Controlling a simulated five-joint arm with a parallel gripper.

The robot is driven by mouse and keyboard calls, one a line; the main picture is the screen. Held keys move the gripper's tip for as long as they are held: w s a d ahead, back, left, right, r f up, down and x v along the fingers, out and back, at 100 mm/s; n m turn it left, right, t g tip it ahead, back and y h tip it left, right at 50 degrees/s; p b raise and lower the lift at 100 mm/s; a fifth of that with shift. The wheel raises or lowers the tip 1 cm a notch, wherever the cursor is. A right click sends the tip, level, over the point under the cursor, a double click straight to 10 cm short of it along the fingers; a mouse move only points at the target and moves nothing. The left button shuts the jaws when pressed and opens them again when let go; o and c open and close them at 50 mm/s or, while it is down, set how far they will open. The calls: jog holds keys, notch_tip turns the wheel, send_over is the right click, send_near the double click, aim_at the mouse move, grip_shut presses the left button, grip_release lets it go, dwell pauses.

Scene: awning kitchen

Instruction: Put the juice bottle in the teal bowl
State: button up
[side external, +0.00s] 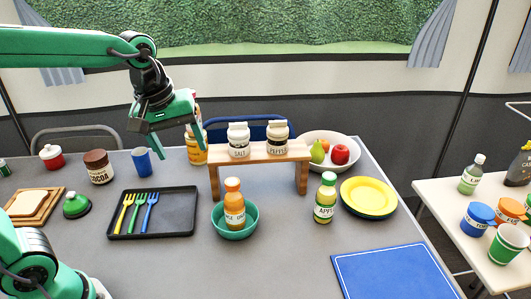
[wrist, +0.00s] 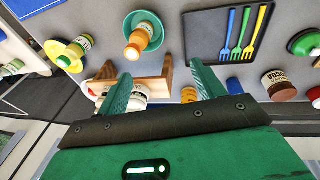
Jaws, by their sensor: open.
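A juice bottle (side external: 235,208) with an orange cap and orange contents stands in the teal bowl (side external: 237,234) near the table's middle. In the wrist view the bottle (wrist: 139,40) also sits inside the bowl (wrist: 157,24). A second bottle (side external: 325,200), with a green cap and an apple label, stands on the table right of the bowl. My gripper (side external: 181,146) is open and empty, raised above the table behind and left of the bowl. In the wrist view its two green fingers (wrist: 163,82) are apart with nothing held between them.
A wooden stand (side external: 262,153) with two white jars is behind the bowl. A black tray (side external: 118,234) with forks lies left. Yellow plates (side external: 368,197) and a blue mat (side external: 390,272) are right. Another orange-coloured bottle (side external: 196,152) stands behind my gripper.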

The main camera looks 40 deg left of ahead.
jog(key=s+a+f+m+t, duration=0.1)
jog(key=s+a+m+t, duration=0.1)
jog(key=s+m, duration=0.7)
jog(key=shift+s+a+f+t, duration=0.3)
jog(key=shift+s+f+t, duration=0.1)
jog(key=shift+s, duration=0.05)
